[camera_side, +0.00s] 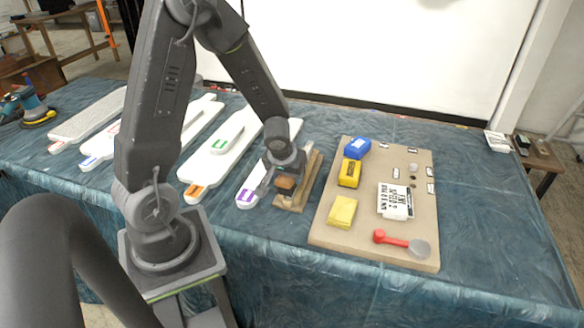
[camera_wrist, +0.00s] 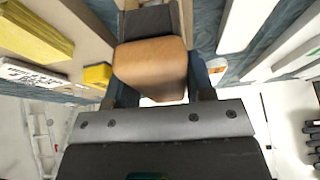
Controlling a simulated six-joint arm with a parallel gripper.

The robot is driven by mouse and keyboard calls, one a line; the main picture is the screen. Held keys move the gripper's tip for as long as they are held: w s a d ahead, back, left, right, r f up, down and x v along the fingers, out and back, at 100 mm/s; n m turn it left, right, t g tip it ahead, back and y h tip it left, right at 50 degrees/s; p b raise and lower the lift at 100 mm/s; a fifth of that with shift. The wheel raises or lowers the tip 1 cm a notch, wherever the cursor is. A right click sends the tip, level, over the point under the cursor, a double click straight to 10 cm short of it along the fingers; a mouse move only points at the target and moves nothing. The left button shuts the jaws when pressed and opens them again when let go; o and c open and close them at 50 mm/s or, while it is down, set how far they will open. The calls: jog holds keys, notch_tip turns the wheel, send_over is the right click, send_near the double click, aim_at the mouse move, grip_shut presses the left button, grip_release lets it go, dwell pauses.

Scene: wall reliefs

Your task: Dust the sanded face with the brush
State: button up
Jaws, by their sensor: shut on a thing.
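My gripper (camera_side: 284,172) points down near the middle of the table and is shut on a brown wooden block with a dark part, apparently the brush (camera_side: 286,184). White relief panels lie to the left: one with a purple tag (camera_side: 246,196), partly hidden by my arm, and one with orange and green tags (camera_side: 207,166). Which face is sanded cannot be told.
A tan board (camera_side: 320,225) at right carries blue (camera_side: 357,148) and yellow (camera_side: 349,173) blocks, a yellow sponge (camera_side: 342,211), a lettered white box (camera_side: 396,201) and a red-handled tool (camera_side: 390,239). A sander (camera_side: 36,108) stands far left.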

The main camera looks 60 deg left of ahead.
jog(key=shift+s+d, duration=0.35)
jog(key=shift+w+a, duration=7.55)
jog(key=shift+a, duration=0.05)
notch_tip(320, 180, up, 8)
jog(key=shift+d, duration=0.1)
